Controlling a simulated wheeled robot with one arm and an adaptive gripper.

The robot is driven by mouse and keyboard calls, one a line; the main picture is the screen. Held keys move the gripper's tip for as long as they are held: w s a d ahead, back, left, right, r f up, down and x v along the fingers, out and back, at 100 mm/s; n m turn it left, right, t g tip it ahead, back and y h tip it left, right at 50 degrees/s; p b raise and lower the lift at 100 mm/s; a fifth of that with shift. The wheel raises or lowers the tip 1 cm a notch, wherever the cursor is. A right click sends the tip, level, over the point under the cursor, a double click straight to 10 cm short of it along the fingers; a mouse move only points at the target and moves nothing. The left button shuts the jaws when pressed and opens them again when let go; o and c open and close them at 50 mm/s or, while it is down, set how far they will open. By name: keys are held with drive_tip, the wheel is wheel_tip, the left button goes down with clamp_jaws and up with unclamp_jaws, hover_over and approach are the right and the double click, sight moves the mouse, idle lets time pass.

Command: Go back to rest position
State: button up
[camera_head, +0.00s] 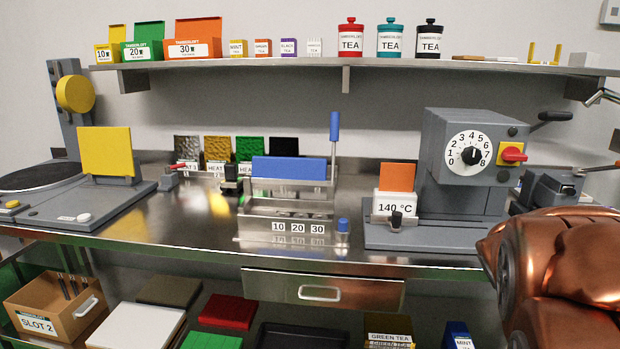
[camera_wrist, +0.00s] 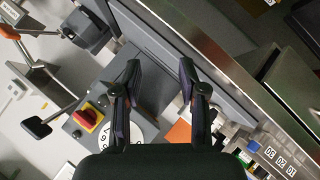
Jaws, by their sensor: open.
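My gripper (camera_wrist: 160,75) shows in the wrist view with its two dark fingers spread apart and nothing between them. It hangs over the base of the grey dial machine, whose red and yellow switch (camera_wrist: 88,117) and white dial show beside the fingers. In the head view my copper-coloured arm (camera_head: 560,270) fills the lower right corner; the gripper itself does not show there. The grey dial machine (camera_head: 445,150) stands on the right of the bench, with a white 140 °C sign (camera_head: 394,207) and an orange plate (camera_head: 397,176) at its front.
The steel bench (camera_head: 200,235) carries a blue-topped press (camera_head: 290,170) in the middle and a yellow-plated machine (camera_head: 105,152) at left. A shelf (camera_head: 280,66) above holds tea boxes and canisters. A drawer (camera_head: 325,290) and a slot 2 box (camera_head: 50,305) are below.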

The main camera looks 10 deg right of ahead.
drive_tip(key=s+a+f+m+g+y, duration=0.1)
drive_tip(key=s+a+f+g+y, duration=0.1)
drive_tip(key=s+a+f, duration=0.4)
drive_tip(key=s+a+f+g+y, duration=0.2)
drive_tip(key=s+a+f+g, duration=0.15)
drive_tip(key=a, duration=0.45)
drive_tip(key=s+a+f+m+g+y, duration=0.1)
drive_tip(key=s+a+f+g+y, duration=0.1)
drive_tip(key=s+a+f, duration=0.45)
drive_tip(key=s+a+n+g+y, duration=0.1)
drive_tip(key=s+a+g+y, duration=0.15)
drive_tip(key=s+a, duration=0.7)
drive_tip(key=s+p+v, duration=0.1)
drive_tip(key=p+v, duration=1.4)
drive_tip(key=v, duration=0.2)
drive_tip(key=shift+a+r+t+p, duration=0.3)
drive_tip(key=shift+a+r+p, duration=0.1)
drive_tip(key=shift+a+r, duration=0.1)
drive_tip(key=shift+s, duration=0.1)
